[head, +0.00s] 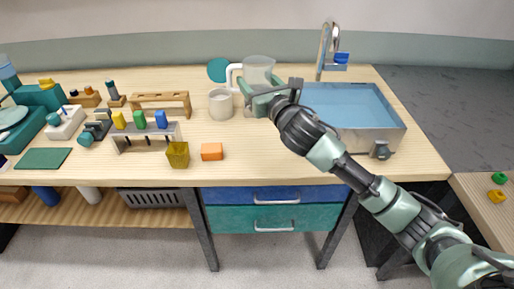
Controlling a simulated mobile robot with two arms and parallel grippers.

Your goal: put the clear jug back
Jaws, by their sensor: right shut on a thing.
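The clear jug (259,68) is a see-through grey vessel with a white handle on its left side. It is at the back middle of the bench, left of the sink. My right gripper (264,98) is shut on the jug, with the fingers around its lower part. The gripper hides the jug's base, so I cannot tell whether it touches the bench. A teal round disc (218,69) is just left of the jug at the back. My left gripper is not in view.
A white mug (221,102) stands close left of my right gripper. A blue sink (352,104) with a faucet (325,50) is to the right. The front middle of the bench is clear.

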